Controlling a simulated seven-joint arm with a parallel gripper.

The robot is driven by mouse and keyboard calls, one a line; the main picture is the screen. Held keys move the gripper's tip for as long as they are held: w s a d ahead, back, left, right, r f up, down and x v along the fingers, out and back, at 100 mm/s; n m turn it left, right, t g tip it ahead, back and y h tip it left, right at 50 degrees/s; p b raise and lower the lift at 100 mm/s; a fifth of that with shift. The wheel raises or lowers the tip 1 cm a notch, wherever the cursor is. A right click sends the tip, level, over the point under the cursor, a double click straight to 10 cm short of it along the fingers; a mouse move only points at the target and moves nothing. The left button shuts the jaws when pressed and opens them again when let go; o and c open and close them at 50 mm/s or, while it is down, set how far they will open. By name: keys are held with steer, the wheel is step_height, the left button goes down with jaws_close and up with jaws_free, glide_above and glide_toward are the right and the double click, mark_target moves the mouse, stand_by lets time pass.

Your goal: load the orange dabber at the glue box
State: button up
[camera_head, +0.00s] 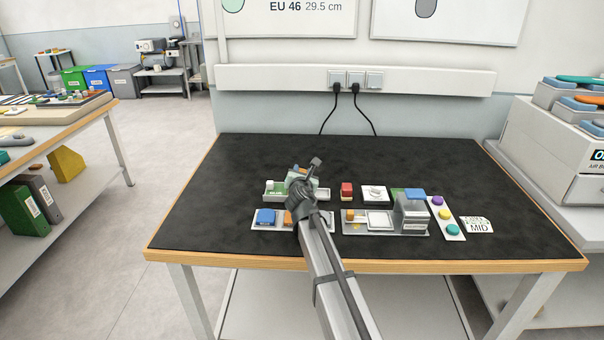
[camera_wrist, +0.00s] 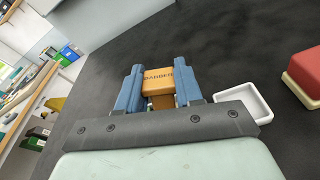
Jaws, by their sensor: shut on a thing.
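The orange dabber (camera_wrist: 158,80), lettered DABBER, is between the blue fingers of my gripper (camera_wrist: 158,88) in the wrist view. The gripper is shut on it. In the head view my pale green gripper body shows behind the arm, over the green-fronted glue box (camera_head: 275,196) in the back row. The arm hides the middle of that box and the held dabber. A shallow white dish (camera_head: 322,194) is just right of the gripper; it also shows in the wrist view (camera_wrist: 246,103). I cannot tell whether the dabber touches the glue.
A red block (camera_head: 346,189) stands right of the dish. A front tray holds a blue block (camera_head: 265,217) and an orange piece (camera_head: 288,218). A grey station with a blue top (camera_head: 413,210) and a strip of coloured knobs (camera_head: 446,216) stand right. The mat's back is clear.

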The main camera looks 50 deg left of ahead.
mark_target(302, 170)
steer(key=shift+r, duration=3.45)
